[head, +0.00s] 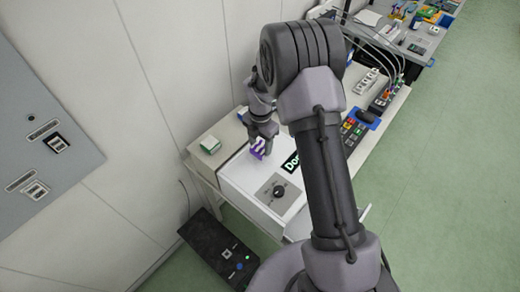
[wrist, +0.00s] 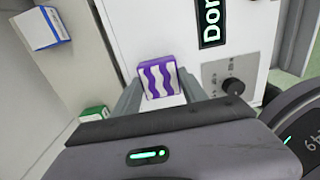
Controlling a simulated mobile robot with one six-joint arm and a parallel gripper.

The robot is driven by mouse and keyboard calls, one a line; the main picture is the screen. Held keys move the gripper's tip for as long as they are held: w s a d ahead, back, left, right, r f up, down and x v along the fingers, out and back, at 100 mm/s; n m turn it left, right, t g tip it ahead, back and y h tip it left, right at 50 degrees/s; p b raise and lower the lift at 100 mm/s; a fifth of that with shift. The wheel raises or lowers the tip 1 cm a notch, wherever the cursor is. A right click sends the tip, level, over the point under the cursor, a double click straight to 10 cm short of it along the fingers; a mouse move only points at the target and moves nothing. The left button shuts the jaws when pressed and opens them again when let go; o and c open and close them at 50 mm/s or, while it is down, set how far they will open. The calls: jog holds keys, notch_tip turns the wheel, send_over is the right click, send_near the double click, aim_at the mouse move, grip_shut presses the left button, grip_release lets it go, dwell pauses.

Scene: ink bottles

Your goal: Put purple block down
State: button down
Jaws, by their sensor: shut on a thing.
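The purple block (head: 257,150) has white wavy stripes. In the wrist view the purple block (wrist: 158,75) sits between the two fingers of my gripper (wrist: 160,92), its striped face toward the camera. In the head view my gripper (head: 262,139) points down at the left part of a white panel top (head: 238,178), shut on the block. I cannot tell whether the block touches the white surface or hangs just above it.
A green-and-white block (head: 209,144) rests on the beige ledge left of the panel. The wrist view also shows a blue-and-white block (wrist: 42,28). A black dial (head: 279,190) and a dark sign reading "Don" (head: 291,163) lie right of the block. A wall stands at left.

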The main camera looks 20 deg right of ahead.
aim_at(260, 147)
jog(key=f, duration=0.3)
jog(key=shift+w+f, duration=0.2)
jog(key=shift+f, duration=0.05)
jog(key=shift+s+b, duration=0.1)
jog(key=shift+b, duration=0.25)
jog(key=c, duration=0.6)
grip_release()
jog(key=shift+f, duration=0.15)
